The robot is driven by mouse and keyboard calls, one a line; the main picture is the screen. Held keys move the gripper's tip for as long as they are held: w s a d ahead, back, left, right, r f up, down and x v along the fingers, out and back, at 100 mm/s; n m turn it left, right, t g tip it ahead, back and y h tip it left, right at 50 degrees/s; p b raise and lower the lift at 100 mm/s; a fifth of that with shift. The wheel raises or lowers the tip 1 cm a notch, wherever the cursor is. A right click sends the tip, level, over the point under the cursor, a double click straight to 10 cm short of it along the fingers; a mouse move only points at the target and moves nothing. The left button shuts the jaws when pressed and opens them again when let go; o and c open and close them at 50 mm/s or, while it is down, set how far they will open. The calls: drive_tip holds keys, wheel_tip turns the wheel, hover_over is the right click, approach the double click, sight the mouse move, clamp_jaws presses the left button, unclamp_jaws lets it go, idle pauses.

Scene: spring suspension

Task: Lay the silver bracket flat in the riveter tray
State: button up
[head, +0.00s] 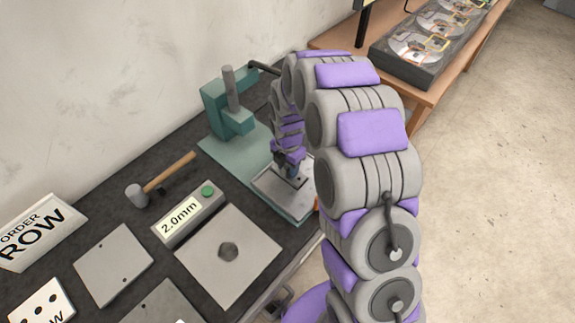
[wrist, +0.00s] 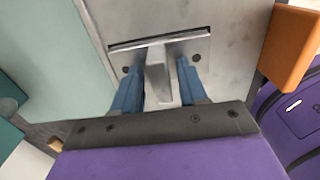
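In the head view my gripper (head: 291,170) is low over the tray (head: 268,196), beside the teal riveter (head: 228,112). My arm hides part of the tray, and the bracket is hard to make out there.
An orange block (wrist: 290,45) stands at the tray's right. A hammer (head: 160,180), a 2.0mm box (head: 190,215), a plate with a hex nut (head: 205,262) and an ORDER ROW sign (head: 40,230) occupy the dark bench. A wooden table (head: 430,97) stands behind.

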drive_tip(key=shift+o, duration=0.4)
drive_tip(key=shift+d+r, duration=0.1)
drive_tip(key=shift+d, duration=0.05)
wheel_tip(320, 180, up, 11)
drive_tip(key=p, duration=0.1)
drive_tip(key=s+d+r+m, duration=0.3)
drive_tip(key=s+r+m, duration=0.25)
drive_tip(key=s, duration=0.25)
drive_tip(key=s+d+r+m, duration=0.3)
drive_tip(key=s+r+m, duration=0.2)
drive_tip(key=s+m, duration=0.15)
drive_tip(key=s+d+r+m+g, duration=0.1)
drive_tip(key=s+d+m, duration=0.1)
drive_tip(key=s+m, duration=0.5)
drive_tip(key=s+d+r+m, duration=0.1)
drive_tip(key=s+d+m, duration=0.1)
drive_tip(key=s+m, duration=0.6)
drive_tip(key=s, duration=0.5)
drive_tip(key=shift+s+d+g, duration=0.25)
drive_tip(key=shift+s+g, duration=0.05)
drive_tip(key=shift+g, duration=0.1)
